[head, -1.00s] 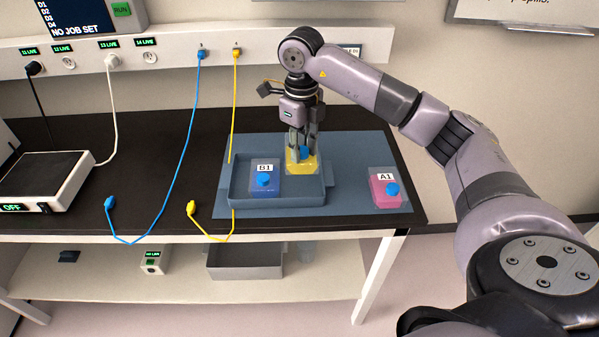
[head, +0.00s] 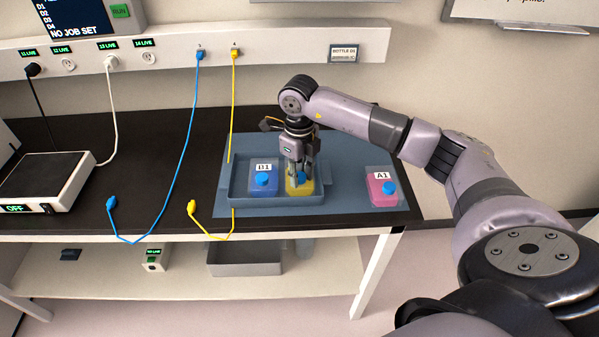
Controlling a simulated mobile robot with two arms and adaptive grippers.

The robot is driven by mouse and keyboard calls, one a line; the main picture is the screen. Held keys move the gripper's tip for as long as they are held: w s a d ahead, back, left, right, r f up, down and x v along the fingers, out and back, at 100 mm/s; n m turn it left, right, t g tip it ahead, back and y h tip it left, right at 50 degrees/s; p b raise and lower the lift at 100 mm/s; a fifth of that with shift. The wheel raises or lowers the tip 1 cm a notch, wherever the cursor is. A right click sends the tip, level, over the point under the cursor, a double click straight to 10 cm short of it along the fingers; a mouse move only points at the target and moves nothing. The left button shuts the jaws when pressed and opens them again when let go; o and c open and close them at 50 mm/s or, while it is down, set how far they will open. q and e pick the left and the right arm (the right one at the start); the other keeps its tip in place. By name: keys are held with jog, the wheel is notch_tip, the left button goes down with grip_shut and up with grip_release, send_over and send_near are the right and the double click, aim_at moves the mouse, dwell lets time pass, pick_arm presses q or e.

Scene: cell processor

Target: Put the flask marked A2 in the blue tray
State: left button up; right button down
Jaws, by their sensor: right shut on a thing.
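A flask with yellow liquid and a blue cap (head: 299,188) is in the right part of the blue tray (head: 290,201). Its label is hidden behind my gripper, so I cannot read its mark. My right gripper (head: 299,177) points down and is shut on this flask near its cap. The flask marked B1 (head: 263,190), with blue liquid and a blue cap, stands in the tray just left of the yellow one. The flask marked A1 (head: 382,192), with pink liquid, stands on the blue mat outside the tray to the right. My left gripper is not in view.
The tray sits on a blue-grey mat (head: 345,150) on the black bench. A blue cable (head: 181,150) and a yellow cable (head: 210,235) hang left of it. A white device (head: 45,182) marked OFF stands far left.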

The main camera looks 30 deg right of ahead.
jog(key=c, duration=1.3)
grip_release()
jog(key=shift+r, duration=0.4)
jog(key=shift+r+b, duration=1.55)
jog(key=shift+r, duration=4.2)
